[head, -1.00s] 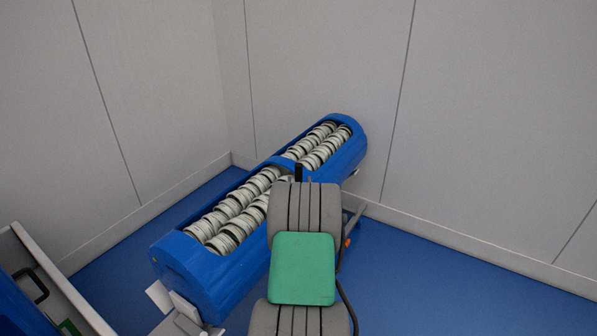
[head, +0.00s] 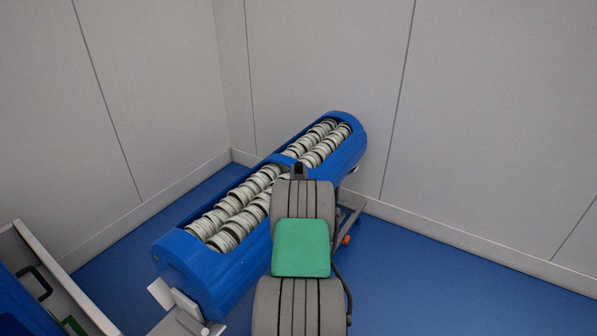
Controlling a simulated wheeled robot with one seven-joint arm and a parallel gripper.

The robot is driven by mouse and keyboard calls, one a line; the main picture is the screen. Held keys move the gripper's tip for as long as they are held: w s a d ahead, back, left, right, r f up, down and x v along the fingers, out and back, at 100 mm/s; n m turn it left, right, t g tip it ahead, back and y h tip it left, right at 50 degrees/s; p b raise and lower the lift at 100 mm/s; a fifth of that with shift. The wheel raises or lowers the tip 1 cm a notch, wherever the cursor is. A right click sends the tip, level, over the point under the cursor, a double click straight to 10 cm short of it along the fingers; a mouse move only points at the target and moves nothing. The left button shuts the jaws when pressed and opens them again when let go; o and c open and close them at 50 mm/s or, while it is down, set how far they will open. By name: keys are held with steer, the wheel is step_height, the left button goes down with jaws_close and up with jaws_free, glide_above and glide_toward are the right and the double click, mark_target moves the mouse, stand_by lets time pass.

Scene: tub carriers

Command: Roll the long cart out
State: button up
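The long cart carries a blue rounded tub (head: 215,286) lying diagonally, its near end at lower left and its far end toward the wall. Two rows of pale ringed cylinders (head: 243,199) lie in its open top. Part of the cart's grey frame (head: 352,207) and an orange wheel part (head: 346,240) show on its right side. My arm, grey with a green pad, reaches over the cart's right side and hides part of it. My gripper is not clearly visible; a small dark piece shows at the arm's far end, beside the tub.
Grey panelled walls (head: 310,60) meet in a corner behind the cart. Another grey-edged unit with a black handle (head: 38,284) stands at lower left, close to the cart's near end. Blue floor (head: 440,280) is clear on the right.

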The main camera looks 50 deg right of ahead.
jaws_close()
stand_by(0.9)
